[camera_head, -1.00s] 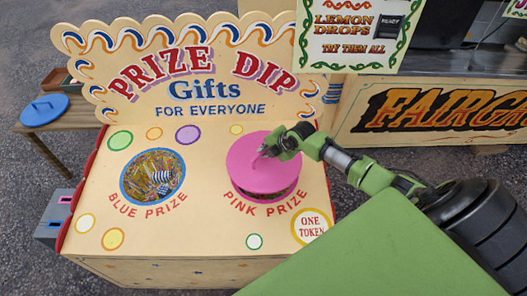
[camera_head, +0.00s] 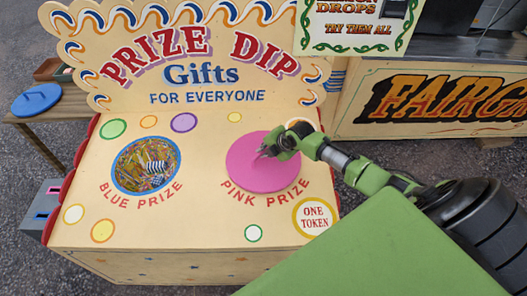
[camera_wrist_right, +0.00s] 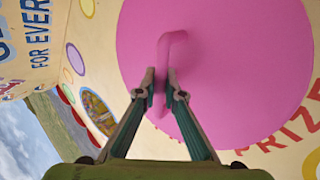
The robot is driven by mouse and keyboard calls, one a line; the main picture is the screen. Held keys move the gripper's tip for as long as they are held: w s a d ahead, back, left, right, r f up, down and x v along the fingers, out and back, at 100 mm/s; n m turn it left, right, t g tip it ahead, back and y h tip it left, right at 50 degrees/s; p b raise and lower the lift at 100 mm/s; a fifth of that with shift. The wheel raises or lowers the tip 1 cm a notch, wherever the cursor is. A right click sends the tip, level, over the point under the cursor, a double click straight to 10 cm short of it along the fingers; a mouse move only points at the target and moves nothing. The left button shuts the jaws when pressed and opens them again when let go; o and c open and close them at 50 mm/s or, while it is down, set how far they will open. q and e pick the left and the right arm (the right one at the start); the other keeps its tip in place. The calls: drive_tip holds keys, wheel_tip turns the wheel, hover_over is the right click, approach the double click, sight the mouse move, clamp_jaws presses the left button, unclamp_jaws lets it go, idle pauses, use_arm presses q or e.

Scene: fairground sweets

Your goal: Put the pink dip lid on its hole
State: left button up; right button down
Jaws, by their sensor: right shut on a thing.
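The pink lid (camera_head: 262,175) is a round disc lying over the spot above the PINK PRIZE lettering, and its hole is hidden beneath it. It looks flat on the counter top, though I cannot tell if it is fully seated. My right gripper (camera_head: 268,152) is at the lid's upright handle. In the right wrist view, the fingers of my right gripper (camera_wrist_right: 161,84) are closed on the pink handle (camera_wrist_right: 174,50). My left gripper is not in view.
The open blue prize hole (camera_head: 146,165) with its filling is to the left on the prize dip counter (camera_head: 190,222). A blue lid (camera_head: 36,100) lies on a side table at the far left. The PRIZE DIP signboard (camera_head: 180,60) stands behind.

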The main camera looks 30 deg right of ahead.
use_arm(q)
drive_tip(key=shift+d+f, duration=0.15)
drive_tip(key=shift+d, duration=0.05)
use_arm(e)
drive_tip(key=shift+w+d+r, duration=0.15)
drive_tip(key=shift+d, duration=0.15)
use_arm(q)
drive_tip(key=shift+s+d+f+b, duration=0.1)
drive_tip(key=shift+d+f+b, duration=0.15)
drive_tip(key=shift+b, duration=0.2)
use_arm(e)
drive_tip(key=shift+f, duration=0.25)
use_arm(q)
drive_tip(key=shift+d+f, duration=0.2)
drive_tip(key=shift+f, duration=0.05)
use_arm(e)
drive_tip(key=shift+f, duration=0.25)
use_arm(q)
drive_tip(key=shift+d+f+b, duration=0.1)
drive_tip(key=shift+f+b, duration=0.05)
drive_tip(key=shift+b, duration=0.25)
use_arm(e)
drive_tip(key=shift+f, duration=0.15)
drive_tip(key=c, duration=2.1)
unclamp_jaws()
drive_tip(key=shift+v, duration=4)
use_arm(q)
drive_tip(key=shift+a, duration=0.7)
